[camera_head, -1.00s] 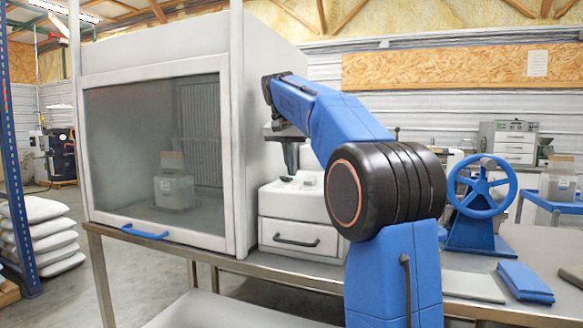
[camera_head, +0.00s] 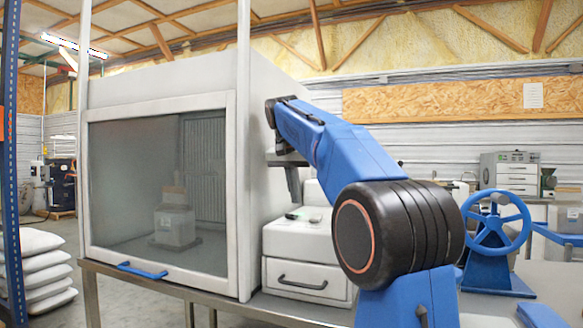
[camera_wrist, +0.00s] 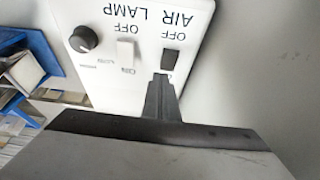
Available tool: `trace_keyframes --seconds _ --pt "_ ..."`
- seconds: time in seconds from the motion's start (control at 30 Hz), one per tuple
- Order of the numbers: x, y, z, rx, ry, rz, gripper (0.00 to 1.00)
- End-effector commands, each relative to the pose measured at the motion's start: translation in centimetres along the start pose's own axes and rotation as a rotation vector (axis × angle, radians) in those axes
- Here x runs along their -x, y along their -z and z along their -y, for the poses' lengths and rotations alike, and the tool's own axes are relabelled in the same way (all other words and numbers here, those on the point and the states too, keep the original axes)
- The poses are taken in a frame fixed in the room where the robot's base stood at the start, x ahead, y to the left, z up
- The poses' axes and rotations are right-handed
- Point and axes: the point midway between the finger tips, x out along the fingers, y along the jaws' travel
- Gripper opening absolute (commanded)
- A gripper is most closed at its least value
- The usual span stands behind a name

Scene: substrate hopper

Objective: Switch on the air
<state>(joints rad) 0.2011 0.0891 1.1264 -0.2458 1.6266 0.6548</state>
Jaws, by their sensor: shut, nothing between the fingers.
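A white switch panel (camera_wrist: 146,12) fills the upper middle of the wrist view, its lettering upside down. A dark rocker switch (camera_wrist: 170,60) sits by the words AIR and OFF. A white switch (camera_wrist: 125,52) by LAMP and OFF is beside it, left of it in the picture. My gripper (camera_wrist: 162,82) is shut and empty, its narrow fingertips right at the edge of the dark switch. I cannot tell whether they touch it, or which way it is tipped. In the head view my gripper (camera_head: 295,198) points down beside the cabinet's right side; the panel is hidden there.
A black knob (camera_wrist: 83,39) is on the same panel. The glass-fronted cabinet (camera_head: 240,200) stands left of my arm, its sash lowered. A white drawer unit (camera_head: 310,276) stands below my gripper, and a blue handwheel (camera_head: 497,226) is to the right.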

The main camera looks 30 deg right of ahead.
Motion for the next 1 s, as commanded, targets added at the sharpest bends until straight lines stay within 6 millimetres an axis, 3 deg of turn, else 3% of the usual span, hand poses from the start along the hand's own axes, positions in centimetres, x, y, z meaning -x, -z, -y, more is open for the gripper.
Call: trace_keyframes --seconds 0.07,0.6,1.0 --pt "1.4 0.0 -0.8 -0.001 0.002 -0.002 0.0" --pt "7.7 2.7 -0.6 -0.001 0.001 -0.002 0.0" --pt "10.1 3.6 -0.6 0.0 0.001 -0.001 0.0"
